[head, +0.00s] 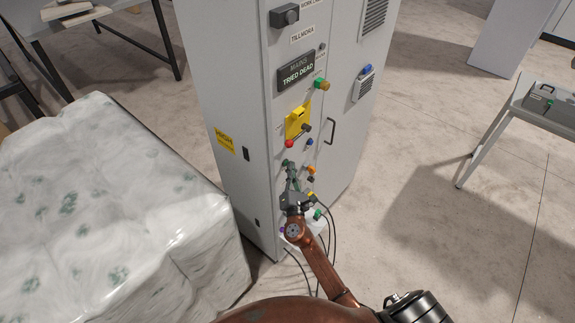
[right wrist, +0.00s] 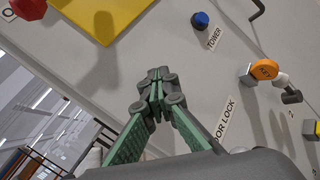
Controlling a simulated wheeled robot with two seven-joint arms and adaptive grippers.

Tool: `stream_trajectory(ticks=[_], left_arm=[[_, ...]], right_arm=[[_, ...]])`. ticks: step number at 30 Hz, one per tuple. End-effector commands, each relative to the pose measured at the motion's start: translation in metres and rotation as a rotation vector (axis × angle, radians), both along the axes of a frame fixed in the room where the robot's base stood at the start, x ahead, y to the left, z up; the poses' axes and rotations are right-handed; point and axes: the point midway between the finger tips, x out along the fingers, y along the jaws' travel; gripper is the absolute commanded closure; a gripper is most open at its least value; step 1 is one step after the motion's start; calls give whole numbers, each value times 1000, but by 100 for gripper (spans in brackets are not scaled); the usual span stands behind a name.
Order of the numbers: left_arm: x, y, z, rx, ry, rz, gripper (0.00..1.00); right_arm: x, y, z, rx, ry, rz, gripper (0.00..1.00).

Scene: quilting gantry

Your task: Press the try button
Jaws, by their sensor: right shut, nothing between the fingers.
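No label reading "try" is legible in either view, so I cannot tell which control is the try button. The grey cabinet (head: 220,95) carries a dark sign (head: 296,72) reading "MAINS TRIED DEAD". My right gripper (head: 288,166) is shut and empty, its fingertips in front of the lower panel. In the right wrist view, its closed green fingers (right wrist: 155,80) cover part of the panel, left of a blue button (right wrist: 201,20) labelled "TOWER". Contact with the panel cannot be told. My left gripper is not in view.
An orange knob (right wrist: 264,70) and a red knob (right wrist: 28,8) stick out from the panel near a yellow plate (head: 297,120). A door handle (head: 330,131) is to the right. Cables hang below.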

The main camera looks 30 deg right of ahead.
Motion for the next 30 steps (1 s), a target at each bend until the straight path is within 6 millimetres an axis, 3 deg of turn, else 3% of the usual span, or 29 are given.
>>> stream_trajectory(ticks=[30], left_arm=[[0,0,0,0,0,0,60]], right_arm=[[-19,-8,-1,0,1,1,100]])
